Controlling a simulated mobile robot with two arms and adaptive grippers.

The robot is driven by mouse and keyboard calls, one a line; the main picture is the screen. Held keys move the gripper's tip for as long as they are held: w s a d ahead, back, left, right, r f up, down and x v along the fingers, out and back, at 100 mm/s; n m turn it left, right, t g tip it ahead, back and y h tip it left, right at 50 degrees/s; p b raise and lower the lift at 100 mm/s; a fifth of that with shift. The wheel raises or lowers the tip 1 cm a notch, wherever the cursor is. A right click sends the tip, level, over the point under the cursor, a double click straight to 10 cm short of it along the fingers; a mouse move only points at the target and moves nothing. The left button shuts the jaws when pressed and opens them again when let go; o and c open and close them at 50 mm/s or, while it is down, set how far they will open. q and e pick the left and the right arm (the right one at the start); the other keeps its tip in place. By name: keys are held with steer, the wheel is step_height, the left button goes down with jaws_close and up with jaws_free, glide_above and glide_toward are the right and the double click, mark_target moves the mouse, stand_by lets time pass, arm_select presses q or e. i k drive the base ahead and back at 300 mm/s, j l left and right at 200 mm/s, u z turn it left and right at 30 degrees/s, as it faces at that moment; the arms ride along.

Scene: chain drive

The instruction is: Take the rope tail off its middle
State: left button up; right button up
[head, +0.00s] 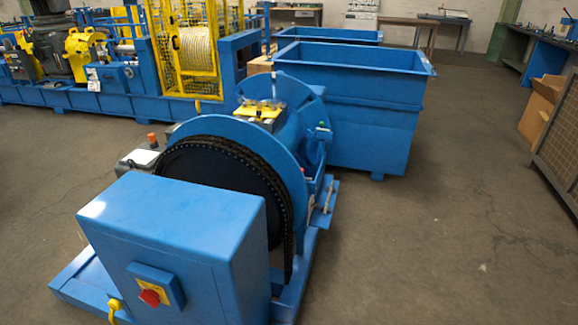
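Neither of my grippers is in view. I cannot make out a rope tail for certain. A pale wound rope or cable (197,48) sits on a reel inside a yellow cage at the back left. Nearer, a blue chain drive machine (225,130) stands in the middle, with a dark chain (272,178) around its large wheel. On top of the machine lies a yellow fitting (260,109), with a small upright pale piece beside it that is too small to identify.
A blue cover box (175,225) with a red switch (149,298) stands at the front of the machine. Blue open bins (375,115) stand behind it. A cardboard box (540,108) and a mesh-sided frame (560,145) are at the right. The floor (450,225) between is clear.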

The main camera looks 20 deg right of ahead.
mark_target(331, 189)
steer(key=i+l, duration=0.2)
steer(key=l, duration=0.2)
steer(key=i+l, duration=0.2)
steer(key=l, duration=0.2)
steer(key=i+l+z, duration=0.1)
steer(key=l, duration=0.3)
steer(key=i+l, duration=0.3)
steer(key=l+z, duration=0.05)
steer(key=l, duration=0.05)
